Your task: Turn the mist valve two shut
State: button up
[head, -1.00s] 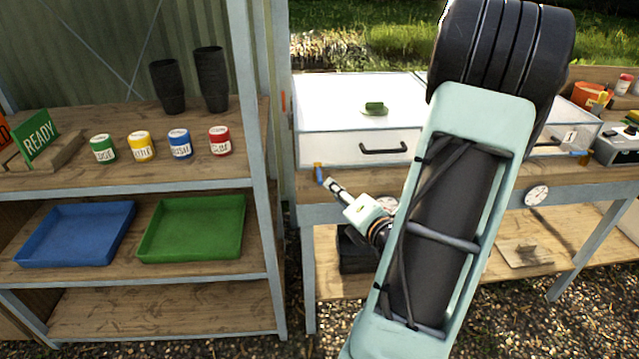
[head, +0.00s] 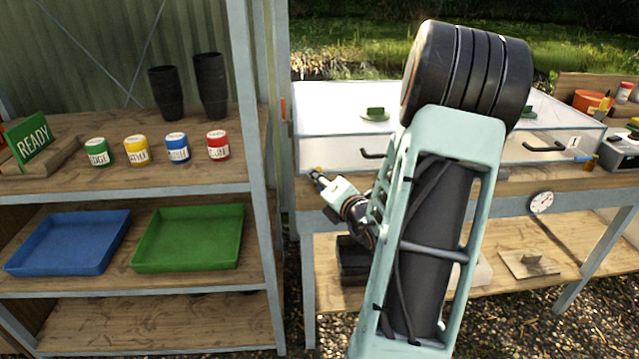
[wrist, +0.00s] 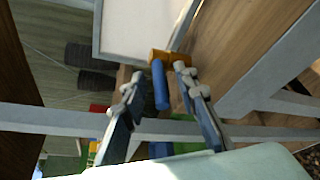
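A valve with a brass-coloured body (wrist: 172,57) and a blue lever (wrist: 161,86) sits at the bench edge, below the left white box, in the wrist view. My gripper (wrist: 160,75) is open, with a finger on either side of the blue lever and gaps showing. In the head view my gripper (head: 317,174) is at the bench's left front edge and mostly hides this valve. A second valve (head: 586,161) with a blue lever is at the right box, far from my gripper. I cannot read a number on either valve.
The left clear-lidded box (head: 335,150) has a dark handle and stands just above the valve. The bench front rail (head: 590,196) carries a dial gauge (head: 541,202). A shelf with pots, labelled tins, a blue tray (head: 68,240) and a green tray (head: 187,236) stands left.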

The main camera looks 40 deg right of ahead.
grip_shut()
